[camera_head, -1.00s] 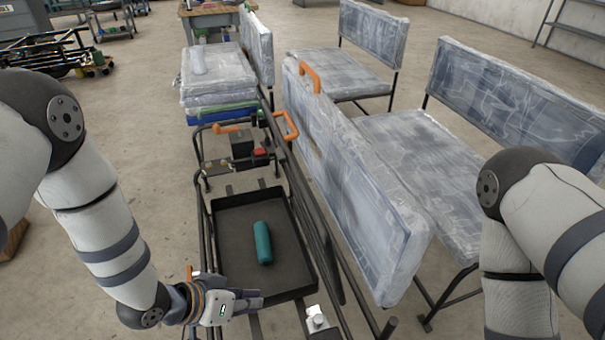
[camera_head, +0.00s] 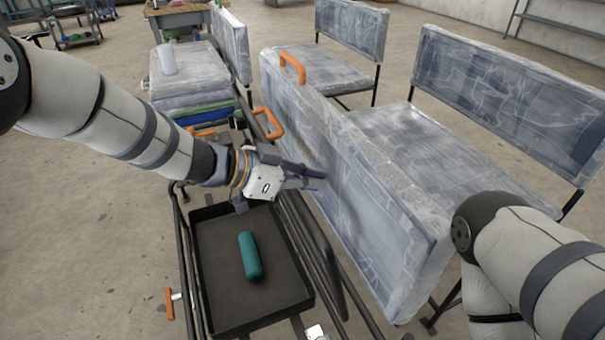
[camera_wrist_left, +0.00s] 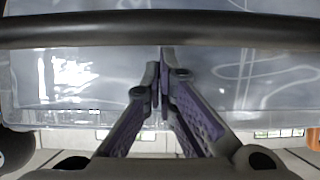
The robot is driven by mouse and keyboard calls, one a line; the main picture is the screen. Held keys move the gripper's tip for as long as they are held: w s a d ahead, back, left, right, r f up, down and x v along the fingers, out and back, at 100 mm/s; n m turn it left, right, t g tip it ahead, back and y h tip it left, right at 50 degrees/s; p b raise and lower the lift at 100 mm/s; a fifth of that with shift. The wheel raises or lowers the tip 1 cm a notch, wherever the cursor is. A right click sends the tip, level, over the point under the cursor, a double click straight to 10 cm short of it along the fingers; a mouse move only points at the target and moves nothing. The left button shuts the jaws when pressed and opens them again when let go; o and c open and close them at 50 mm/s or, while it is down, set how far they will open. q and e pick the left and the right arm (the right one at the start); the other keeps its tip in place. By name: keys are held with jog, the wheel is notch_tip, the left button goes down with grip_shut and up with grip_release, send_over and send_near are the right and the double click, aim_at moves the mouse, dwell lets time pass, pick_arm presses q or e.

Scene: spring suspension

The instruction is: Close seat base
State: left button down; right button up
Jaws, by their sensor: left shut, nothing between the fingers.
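The seat base (camera_head: 345,180) is a long plastic-wrapped blue-grey cushion panel, standing raised on its edge along the right side of the black metal frame (camera_head: 325,262). An orange handle (camera_head: 293,66) sits on its far top edge. My left gripper (camera_head: 318,178) is shut and empty, in front of the panel's left face, above the frame's rails. I cannot tell whether it touches the panel. In the left wrist view, the shut fingertips (camera_wrist_left: 160,68) lie before the wrapped surface (camera_wrist_left: 75,80), with a dark bar across the top. Only part of my right arm shows, its gripper out of view.
A black tray (camera_head: 208,312) holding a teal cylinder (camera_head: 249,256) lies inside the frame. Wrapped cushions (camera_head: 190,75) are stacked at its far end. Wrapped bench seats (camera_head: 440,150) stand to the right. Another orange handle (camera_head: 268,124) sits on the frame beyond my left gripper.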

pick_arm(q)
jog(key=shift+s+a+r, duration=0.15)
jog(key=shift+s+a, duration=0.05)
jog(key=shift+a, duration=0.75)
jog(key=shift+s+a, duration=0.1)
